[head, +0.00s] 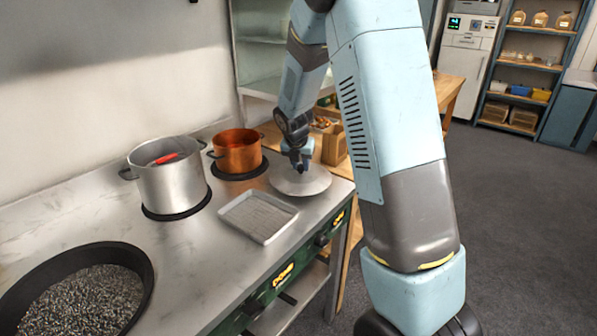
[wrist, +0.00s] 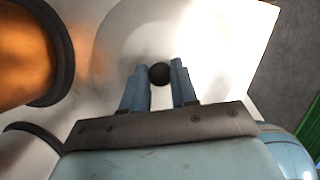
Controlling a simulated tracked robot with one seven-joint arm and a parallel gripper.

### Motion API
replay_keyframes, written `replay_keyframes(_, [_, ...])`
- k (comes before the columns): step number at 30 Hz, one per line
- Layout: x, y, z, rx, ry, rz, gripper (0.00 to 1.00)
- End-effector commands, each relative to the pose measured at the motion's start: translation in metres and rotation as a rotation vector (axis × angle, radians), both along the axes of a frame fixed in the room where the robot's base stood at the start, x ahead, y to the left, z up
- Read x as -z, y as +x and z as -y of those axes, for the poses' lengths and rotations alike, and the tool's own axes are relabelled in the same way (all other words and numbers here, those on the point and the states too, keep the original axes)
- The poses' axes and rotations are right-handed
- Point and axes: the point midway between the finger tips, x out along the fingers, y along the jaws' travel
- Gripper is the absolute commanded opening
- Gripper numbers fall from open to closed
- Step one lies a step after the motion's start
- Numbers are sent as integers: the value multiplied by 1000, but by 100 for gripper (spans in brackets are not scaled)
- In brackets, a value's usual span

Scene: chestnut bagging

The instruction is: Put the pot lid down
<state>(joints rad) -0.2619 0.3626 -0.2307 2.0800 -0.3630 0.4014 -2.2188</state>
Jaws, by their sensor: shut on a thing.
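The pot lid (head: 312,184) is a round, pale metal disc at the right end of the steel counter, beside the copper pot. It looks level. I cannot tell whether it touches the counter or is held just above it. In the wrist view the lid (wrist: 120,35) is a bright disc with a dark round knob (wrist: 159,73) at its centre. My gripper (head: 298,166) points down over the lid's middle. In the wrist view its blue fingers (wrist: 159,78) are on either side of the knob, shut on it.
The copper pot (head: 238,157) stands close to the lid's left. A large steel pot (head: 170,185) holding something red stands further left. A shallow tray (head: 258,216) lies in front of the lid. A dark pan (head: 140,262) is at the near left. The counter's front edge is close by.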

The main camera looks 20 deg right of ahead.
Motion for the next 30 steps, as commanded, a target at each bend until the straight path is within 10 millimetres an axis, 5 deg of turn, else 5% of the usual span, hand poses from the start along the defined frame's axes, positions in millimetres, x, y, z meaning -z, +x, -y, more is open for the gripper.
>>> replay_keyframes(5, [25,-2,0,-1,-1,-4,0])
replay_keyframes(16, [28,-1,0,-1,-1,-3,0])
replay_keyframes(17, [28,-2,0,0,-1,-3,30])
replay_keyframes(24, [28,-2,0,-1,-1,-3,53])
replay_keyframes(30, [28,-2,-1,-1,-1,-3,54])
